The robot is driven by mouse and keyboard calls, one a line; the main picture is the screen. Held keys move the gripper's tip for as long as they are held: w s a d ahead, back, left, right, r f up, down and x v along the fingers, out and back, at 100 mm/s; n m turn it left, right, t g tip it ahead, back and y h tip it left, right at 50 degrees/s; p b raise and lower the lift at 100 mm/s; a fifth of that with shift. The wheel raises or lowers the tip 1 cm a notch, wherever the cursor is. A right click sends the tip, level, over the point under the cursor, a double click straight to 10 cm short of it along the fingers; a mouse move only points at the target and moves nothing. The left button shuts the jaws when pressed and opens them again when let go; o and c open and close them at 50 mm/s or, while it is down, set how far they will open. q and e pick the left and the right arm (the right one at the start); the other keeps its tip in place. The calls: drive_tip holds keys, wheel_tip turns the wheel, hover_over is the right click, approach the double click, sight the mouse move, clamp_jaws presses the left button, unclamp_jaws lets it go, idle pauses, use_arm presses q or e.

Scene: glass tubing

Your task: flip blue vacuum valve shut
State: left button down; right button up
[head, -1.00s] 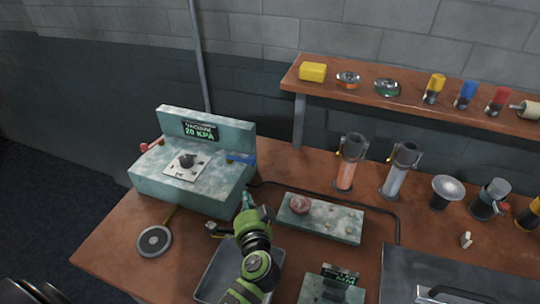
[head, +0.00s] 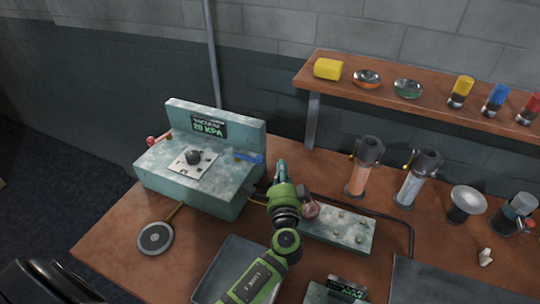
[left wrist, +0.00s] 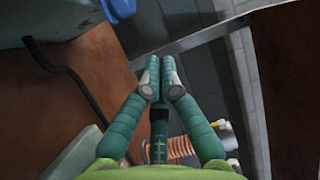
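The blue vacuum valve (head: 249,158) is a blue lever at the right top edge of the mottled green vacuum box (head: 215,195), whose display (head: 209,126) reads 20 KPA. The lever lies roughly level, pointing right. A blue part (left wrist: 88,12), probably this lever, shows at the top of the left wrist view. My left gripper (head: 281,168) is to the right of the lever, apart from it, with its fingers pointing up in the picture. In the left wrist view my left gripper (left wrist: 160,65) has its fingertips together with nothing between them. My right gripper is not in view.
A red handle (head: 158,139) sits at the box's left. A green block (head: 345,236) with a pinkish round piece (head: 310,207) lies beside my left gripper. A grey tray (head: 232,262) is in front. Glass cylinders (head: 365,166) stand to the right, under a wooden shelf (head: 420,92).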

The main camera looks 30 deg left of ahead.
sight(249, 158)
use_arm(q)
drive_tip(key=a+p, duration=0.1)
drive_tip(key=w+a+p, duration=0.1)
drive_tip(key=a, duration=0.1)
drive_tip(key=w+a+p, duration=0.1)
drive_tip(key=p, duration=0.1)
drive_tip(key=shift+w+a, duration=0.15)
drive_tip(key=shift+a, duration=0.25)
